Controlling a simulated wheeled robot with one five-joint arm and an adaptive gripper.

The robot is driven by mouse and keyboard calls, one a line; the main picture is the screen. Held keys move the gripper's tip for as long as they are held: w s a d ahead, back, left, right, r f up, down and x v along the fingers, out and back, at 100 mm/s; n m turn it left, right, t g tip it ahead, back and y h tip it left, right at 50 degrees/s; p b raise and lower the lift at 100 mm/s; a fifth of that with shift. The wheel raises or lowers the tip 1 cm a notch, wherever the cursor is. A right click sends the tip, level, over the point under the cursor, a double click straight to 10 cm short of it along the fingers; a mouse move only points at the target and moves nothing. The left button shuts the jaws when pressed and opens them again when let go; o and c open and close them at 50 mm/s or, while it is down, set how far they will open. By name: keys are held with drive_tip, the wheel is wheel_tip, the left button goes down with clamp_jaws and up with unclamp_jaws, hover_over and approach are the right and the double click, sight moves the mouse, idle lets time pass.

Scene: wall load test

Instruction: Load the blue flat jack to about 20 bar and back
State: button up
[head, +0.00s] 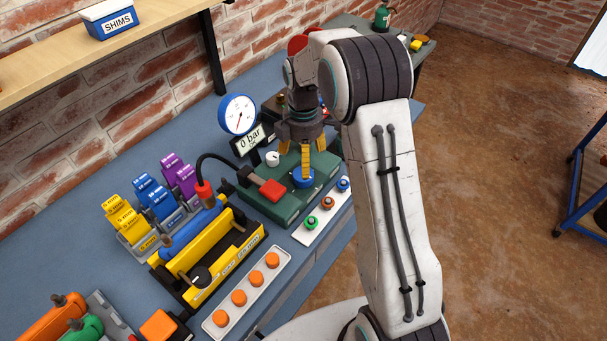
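My gripper (304,160) points down over the green box (282,207) on the bench. One long yellow finger reaches down in front of a round blue knob (303,182) on the box. Other yellow finger parts show higher up on both sides. I cannot tell whether the fingers are closed on the knob or only around it. A round dial gauge (238,115) with a blue rim stands behind the box, and a display (250,138) beside it reads 0 bar. No part is clearly recognisable as the blue flat jack.
A red block (272,190) sits on the box. A white strip (325,215) bears green, orange and blue fittings. Left are a yellow frame (215,262) and labelled coloured blocks (147,198). A shelf (85,65) hangs above.

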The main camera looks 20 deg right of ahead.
drive_tip(key=shift+f+n, duration=0.3)
drive_tip(key=shift+f, duration=0.15)
drive_tip(key=shift+f+p, duration=0.3)
drive_tip(key=shift+f, duration=2.95)
drive_tip(key=c, duration=1.2)
